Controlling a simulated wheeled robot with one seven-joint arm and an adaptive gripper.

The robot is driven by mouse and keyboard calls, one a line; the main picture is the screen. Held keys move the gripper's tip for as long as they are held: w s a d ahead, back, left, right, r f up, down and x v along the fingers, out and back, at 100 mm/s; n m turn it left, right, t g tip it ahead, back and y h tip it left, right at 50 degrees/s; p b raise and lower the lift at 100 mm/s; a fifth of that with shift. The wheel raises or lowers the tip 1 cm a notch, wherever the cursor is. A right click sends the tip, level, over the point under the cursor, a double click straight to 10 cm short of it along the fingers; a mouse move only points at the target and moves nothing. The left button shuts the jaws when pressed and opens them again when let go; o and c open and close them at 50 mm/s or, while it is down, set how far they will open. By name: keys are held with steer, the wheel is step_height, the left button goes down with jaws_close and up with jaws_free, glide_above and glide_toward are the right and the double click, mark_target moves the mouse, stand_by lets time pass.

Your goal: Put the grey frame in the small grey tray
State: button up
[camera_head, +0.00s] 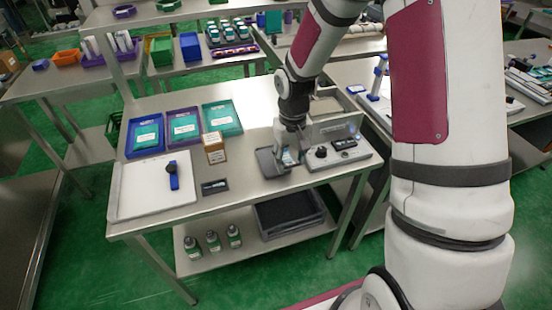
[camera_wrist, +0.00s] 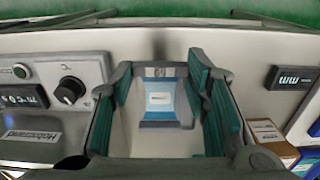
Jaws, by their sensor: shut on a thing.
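My gripper (camera_head: 288,152) points down beside the applicator machine. In the wrist view its teal-padded fingers (camera_wrist: 163,110) close from left and right on a grey-edged piece with a blue and white face, which I take as the grey frame (camera_wrist: 160,72). A blue and white patch shows at the fingertips in the head view too. The small grey tray (camera_head: 267,164) lies on the bench left of the machine, just under and left of my gripper. My gripper hides part of it. I cannot tell whether the frame touches the tray.
The machine (camera_head: 335,148) with knobs stands close on the right. A cardboard box (camera_head: 214,147) and a dark labelled block (camera_head: 215,186) sit left of the tray. Farther left are several coloured trays and a white board (camera_head: 140,202) with a blue item on it.

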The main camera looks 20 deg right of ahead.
glide_above(276, 169)
steer(key=shift+s+f, duration=0.1)
steer(key=shift+f, duration=0.15)
steer(key=shift+f+p, duration=0.3)
steer(key=shift+f, duration=1.45)
steer(key=shift+f, duration=0.15)
steer(key=shift+f, duration=0.35)
steer(key=shift+f, duration=0.15)
steer(key=o, duration=1.2)
steer(key=shift+c, duration=0.2)
steer(key=shift+r, duration=0.2)
